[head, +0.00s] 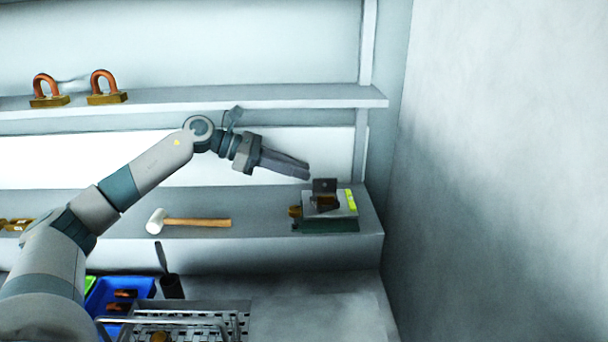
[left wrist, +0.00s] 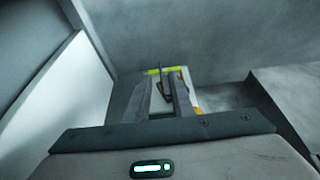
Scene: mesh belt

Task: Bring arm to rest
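My left arm (head: 160,160) comes in from the left and reaches out over the lower shelf. My left gripper (head: 306,171) points right and slightly down, just above and left of a small fixture (head: 338,212) on that shelf. In the left wrist view my gripper's two fingers (left wrist: 162,84) stand apart with a gap between them and hold nothing. Part of the fixture (left wrist: 182,72), with its yellow-green strip, shows beyond and between the fingertips. The gripper appears clear of the fixture. My right arm and gripper are not in view.
A white-headed mallet (head: 195,222) lies on the lower shelf (head: 260,228). The upper shelf (head: 230,97) bears two copper-coloured hooked pieces (head: 104,88). Below are a blue bin (head: 140,287) with parts and a metal mesh rack (head: 180,322). A wall (head: 500,170) closes the right side.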

